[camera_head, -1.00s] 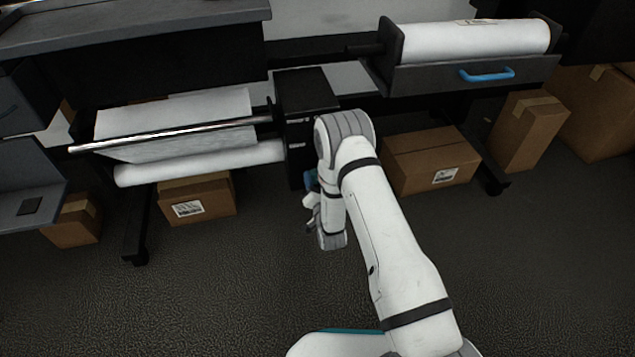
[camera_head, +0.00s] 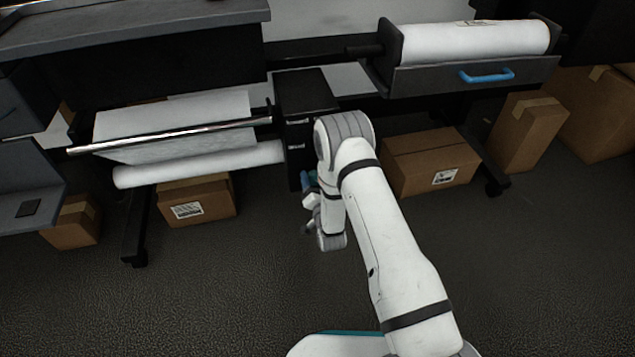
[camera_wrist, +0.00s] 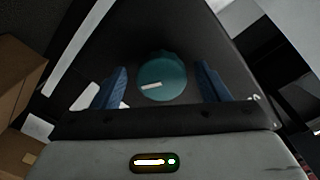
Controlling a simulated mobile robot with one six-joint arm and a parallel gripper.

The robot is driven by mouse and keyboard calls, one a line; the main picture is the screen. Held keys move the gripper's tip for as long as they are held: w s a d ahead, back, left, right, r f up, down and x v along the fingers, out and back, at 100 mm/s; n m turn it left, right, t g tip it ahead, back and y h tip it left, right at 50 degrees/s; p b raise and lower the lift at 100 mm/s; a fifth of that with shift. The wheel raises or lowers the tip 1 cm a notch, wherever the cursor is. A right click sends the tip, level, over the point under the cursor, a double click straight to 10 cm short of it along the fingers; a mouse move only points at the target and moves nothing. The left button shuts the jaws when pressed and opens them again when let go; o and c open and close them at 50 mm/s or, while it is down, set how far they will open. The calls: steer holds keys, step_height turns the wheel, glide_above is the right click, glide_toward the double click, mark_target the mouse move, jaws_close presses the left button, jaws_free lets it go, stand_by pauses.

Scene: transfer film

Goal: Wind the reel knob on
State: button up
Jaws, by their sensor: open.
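The reel knob (camera_wrist: 162,76) is a round teal knob with a white mark, on a dark housing face (camera_wrist: 205,40) in the wrist view. My gripper (camera_wrist: 160,85) is open, with one blue finger on each side of the knob. There is a visible space between each finger and the knob. In the head view my gripper (camera_head: 308,180) shows only in part beside the black housing (camera_head: 305,100), behind my arm. The knob is hidden in the head view.
A white film roll (camera_head: 200,164) and a metal bar (camera_head: 175,133) extend left of the housing. Another roll (camera_head: 475,40) lies above a drawer with a blue handle (camera_head: 487,75). Cardboard boxes (camera_head: 430,160) stand below. The floor in front is clear.

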steer(key=p+v, duration=0.2)
steer(key=v, duration=0.5)
steer(key=shift+s, duration=0.4)
steer(key=shift+d, duration=0.1)
